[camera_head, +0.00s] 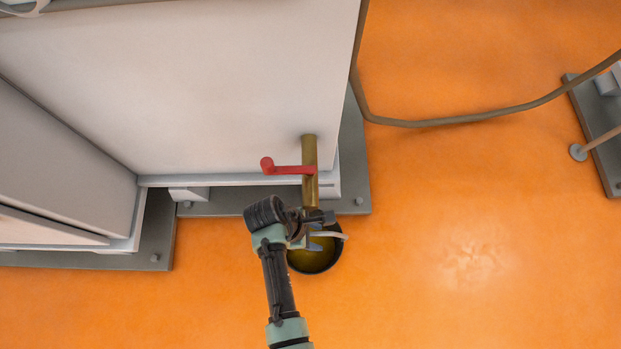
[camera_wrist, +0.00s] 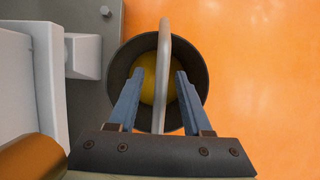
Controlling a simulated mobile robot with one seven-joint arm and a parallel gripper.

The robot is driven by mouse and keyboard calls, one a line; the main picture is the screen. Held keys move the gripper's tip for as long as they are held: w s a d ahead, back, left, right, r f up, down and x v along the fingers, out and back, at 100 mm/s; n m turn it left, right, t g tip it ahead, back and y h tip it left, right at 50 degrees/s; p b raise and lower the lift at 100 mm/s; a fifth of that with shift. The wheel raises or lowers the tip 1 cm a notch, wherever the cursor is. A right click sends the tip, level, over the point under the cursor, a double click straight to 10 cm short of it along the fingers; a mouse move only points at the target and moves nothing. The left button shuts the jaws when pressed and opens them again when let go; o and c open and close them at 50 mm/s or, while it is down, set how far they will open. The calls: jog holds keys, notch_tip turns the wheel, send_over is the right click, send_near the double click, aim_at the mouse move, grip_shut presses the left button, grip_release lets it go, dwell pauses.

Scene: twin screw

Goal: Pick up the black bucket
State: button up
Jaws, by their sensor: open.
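The black bucket (camera_head: 314,263) stands on the orange floor below the end of a brass pipe, with yellow content inside. In the wrist view the bucket (camera_wrist: 118,88) is seen from above, with its pale grey handle (camera_wrist: 164,65) running upright across the middle of the opening. My gripper (camera_wrist: 158,73) is open, one finger on each side of the handle, with gaps to it. In the head view my gripper (camera_head: 318,230) is over the bucket and hides part of its rim. Whether the fingers reach handle height is hard to tell.
The brass pipe (camera_head: 310,190) with a red lever (camera_head: 288,169) comes down from a white machine (camera_head: 230,90) just behind the bucket. The machine's grey base (camera_head: 354,180) lies close by. A brown hose (camera_head: 440,122) crosses the floor.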

grip_shut()
dwell(1.4)
